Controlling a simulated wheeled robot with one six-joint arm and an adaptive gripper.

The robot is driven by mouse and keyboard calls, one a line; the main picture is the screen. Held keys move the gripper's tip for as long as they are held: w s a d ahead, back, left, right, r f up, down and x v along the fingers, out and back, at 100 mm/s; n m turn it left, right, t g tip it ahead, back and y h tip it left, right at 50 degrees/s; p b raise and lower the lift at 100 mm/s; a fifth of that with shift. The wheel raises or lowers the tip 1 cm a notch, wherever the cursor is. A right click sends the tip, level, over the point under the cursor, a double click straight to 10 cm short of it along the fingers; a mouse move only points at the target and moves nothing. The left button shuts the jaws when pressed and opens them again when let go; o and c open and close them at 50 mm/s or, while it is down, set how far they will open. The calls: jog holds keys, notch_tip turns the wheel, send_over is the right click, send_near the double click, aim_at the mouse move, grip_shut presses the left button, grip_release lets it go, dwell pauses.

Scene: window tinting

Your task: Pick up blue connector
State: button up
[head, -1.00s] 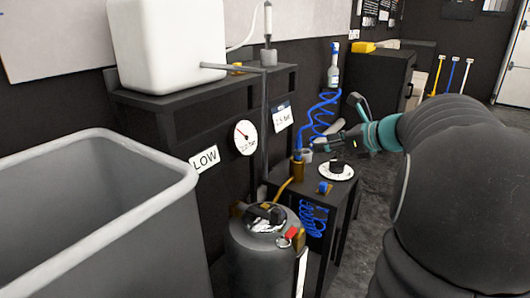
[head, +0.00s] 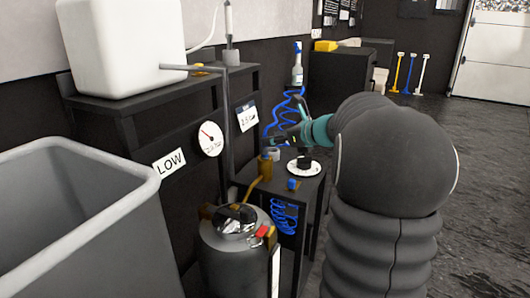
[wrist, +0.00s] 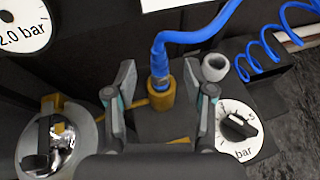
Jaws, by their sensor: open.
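The blue connector (wrist: 160,65) is at the end of a blue hose, seated upright in a brass fitting (wrist: 161,96) in the wrist view. The brass fitting also shows in the head view (head: 265,168), on the small dark stand beside the wall. My gripper (wrist: 166,82) is open, with one finger on each side of the connector in the wrist view. Neither finger visibly touches it. In the head view my gripper (head: 284,138) is above the stand, and it and the arm partly hide the hose end.
A dial knob (head: 303,164) and a grey ring-shaped fitting (wrist: 215,67) are close to the brass fitting. A second small blue piece (head: 292,184) sits at the stand's front. A metal tank (head: 238,250) and a grey bin (head: 75,220) stand nearer. Open floor lies to the right.

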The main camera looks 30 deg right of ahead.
jog(key=x, duration=0.4)
jog(key=shift+w, duration=0.1)
grip_shut()
jog(key=shift+r, duration=0.2)
